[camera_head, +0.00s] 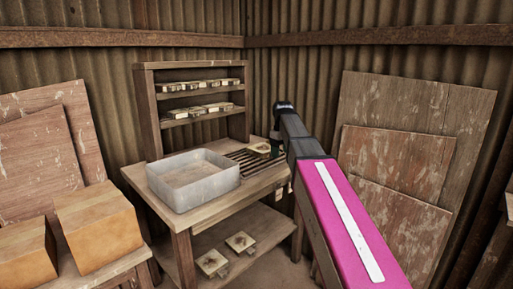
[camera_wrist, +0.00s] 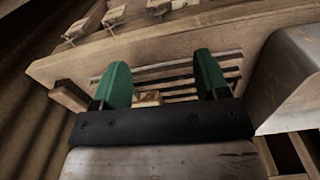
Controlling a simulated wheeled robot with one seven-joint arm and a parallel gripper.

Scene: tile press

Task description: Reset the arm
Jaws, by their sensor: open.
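My arm shows in the head view as a dark link and a magenta link with a white stripe, reaching from the lower right toward the wooden bench (camera_head: 205,213). In the wrist view my gripper (camera_wrist: 162,85) has its two green fingers spread wide apart, with nothing held between them. A small pale wooden piece (camera_wrist: 147,98) shows between and beyond the fingers, in front of a slatted rack (camera_wrist: 178,76). In the head view the rack (camera_head: 245,160) lies on the bench beside a light wooden piece (camera_head: 259,149). The gripper's fingers are hidden or unclear in the head view.
A grey metal tray (camera_head: 193,190) stands on the bench, left of the rack. A shelf (camera_head: 150,110) with several small tile moulds is behind it. Two more moulds (camera_head: 226,253) lie on the lower shelf. Cardboard boxes (camera_head: 98,225) stand left; boards (camera_head: 391,165) lean right.

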